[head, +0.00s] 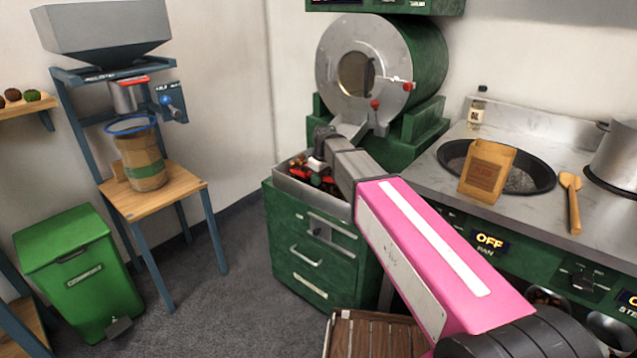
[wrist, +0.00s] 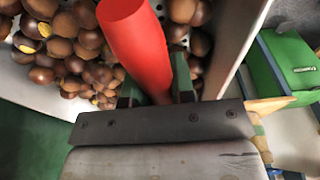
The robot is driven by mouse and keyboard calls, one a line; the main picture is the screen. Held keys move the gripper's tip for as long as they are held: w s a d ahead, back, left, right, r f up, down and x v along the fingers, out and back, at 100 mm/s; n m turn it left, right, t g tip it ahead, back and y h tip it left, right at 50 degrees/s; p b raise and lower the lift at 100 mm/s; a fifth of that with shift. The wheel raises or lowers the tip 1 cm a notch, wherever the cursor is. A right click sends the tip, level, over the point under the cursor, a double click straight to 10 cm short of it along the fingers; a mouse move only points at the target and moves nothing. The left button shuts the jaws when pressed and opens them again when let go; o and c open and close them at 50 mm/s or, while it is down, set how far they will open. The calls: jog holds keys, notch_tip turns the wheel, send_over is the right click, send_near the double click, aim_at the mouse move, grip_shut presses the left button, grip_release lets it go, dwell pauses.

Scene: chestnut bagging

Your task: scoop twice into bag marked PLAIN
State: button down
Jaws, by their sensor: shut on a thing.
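A brown paper bag (head: 487,172) stands upright at the black pan on the right counter. Its darker label is too blurred to read surely. Chestnuts (wrist: 70,50) fill a metal tray (head: 338,206) below the roaster drum. My gripper (head: 316,178) is low over this tray. In the wrist view its green fingers (wrist: 157,92) are shut on a red scoop (wrist: 138,42), whose far end points into the chestnuts. Whether the scoop holds any chestnuts is hidden.
The drum roaster (head: 425,65) stands close behind the tray. A pan (head: 532,172), wooden spoon (head: 572,205), bottle (head: 477,108) and pot (head: 617,158) crowd the right counter.

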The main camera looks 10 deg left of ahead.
jog(key=shift+y, duration=0.3)
jog(key=shift+s+d+v, duration=0.15)
jog(key=shift+d+v, duration=0.05)
jog(key=shift+v, duration=1.05)
jog(key=shift+s+d+v, duration=0.15)
jog(key=shift+d+v, duration=0.05)
jog(key=shift+v, duration=1)
jog(key=shift+f, duration=0.1)
